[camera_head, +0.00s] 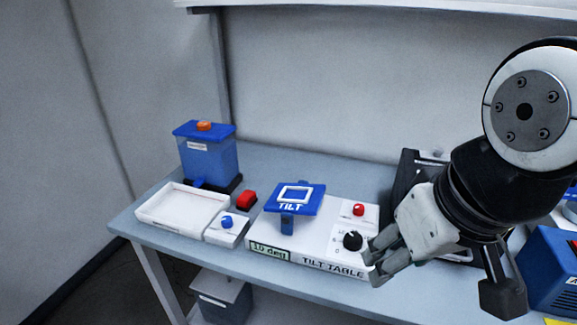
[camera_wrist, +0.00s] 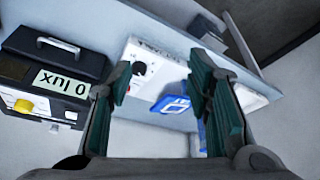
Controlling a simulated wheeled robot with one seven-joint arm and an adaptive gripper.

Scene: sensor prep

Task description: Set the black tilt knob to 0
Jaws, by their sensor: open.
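The black tilt knob (camera_head: 352,240) stands on the right part of the white tilt table unit (camera_head: 318,251), in front of a red knob (camera_head: 358,209). The unit's display (camera_head: 269,251) reads 10 deg. Its blue platform (camera_head: 295,199), marked TILT, looks slightly tilted. My gripper (camera_head: 376,262) is open and empty, close to the right of the black knob in the head view; I see no contact. In the wrist view, the black knob (camera_wrist: 139,69) shows between my fingers (camera_wrist: 166,85), nearer the left one. The knob's pointer is too small to read.
A black device reading 0 lux (camera_wrist: 63,83) is beside the unit. A blue box (camera_head: 551,262) is far right.

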